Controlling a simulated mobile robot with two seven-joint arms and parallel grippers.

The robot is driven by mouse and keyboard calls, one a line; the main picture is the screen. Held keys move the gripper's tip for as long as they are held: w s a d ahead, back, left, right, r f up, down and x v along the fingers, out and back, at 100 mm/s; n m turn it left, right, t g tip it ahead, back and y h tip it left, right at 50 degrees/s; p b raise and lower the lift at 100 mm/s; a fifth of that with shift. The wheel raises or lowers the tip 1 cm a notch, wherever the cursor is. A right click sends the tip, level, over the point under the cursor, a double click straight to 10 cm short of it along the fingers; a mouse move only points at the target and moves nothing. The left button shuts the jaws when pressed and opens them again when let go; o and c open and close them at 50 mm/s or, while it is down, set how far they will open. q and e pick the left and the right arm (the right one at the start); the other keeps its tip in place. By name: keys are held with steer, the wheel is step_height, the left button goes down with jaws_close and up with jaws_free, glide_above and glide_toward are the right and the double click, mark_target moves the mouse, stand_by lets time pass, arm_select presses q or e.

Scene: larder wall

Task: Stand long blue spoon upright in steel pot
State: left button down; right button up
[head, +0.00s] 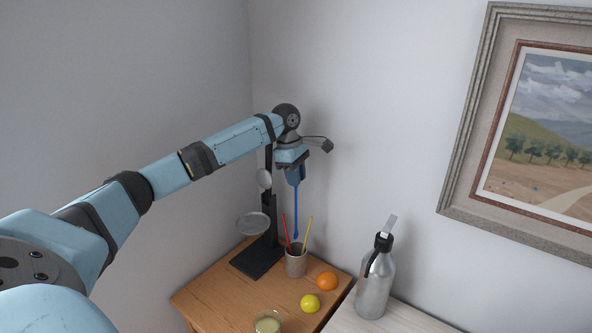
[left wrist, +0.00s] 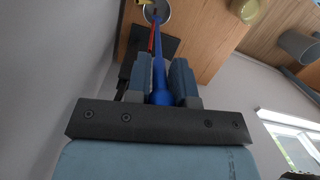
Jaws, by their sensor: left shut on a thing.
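My left gripper (head: 296,182) is shut on the long blue spoon (head: 296,215), which hangs nearly upright below it. The steel pot (head: 296,266) stands on the wooden table, with a red and a yellow utensil leaning in it. The spoon's lower end shows just above the pot's rim, between those two utensils. In the left wrist view the spoon (left wrist: 161,92) runs between the fingers toward the pot (left wrist: 147,12), its far end overlapping the opening. The spoon's top is hidden by the gripper. My right gripper is not in view.
A black stand (head: 258,262) with a round pan (head: 253,223) is left of the pot. An orange (head: 327,281), a lemon (head: 310,303) and a glass bowl (head: 267,322) lie in front. A steel bottle (head: 375,286) stands at right. Walls close the corner behind.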

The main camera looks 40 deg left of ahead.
arm_select(q)
steer(key=shift+f, duration=4.95)
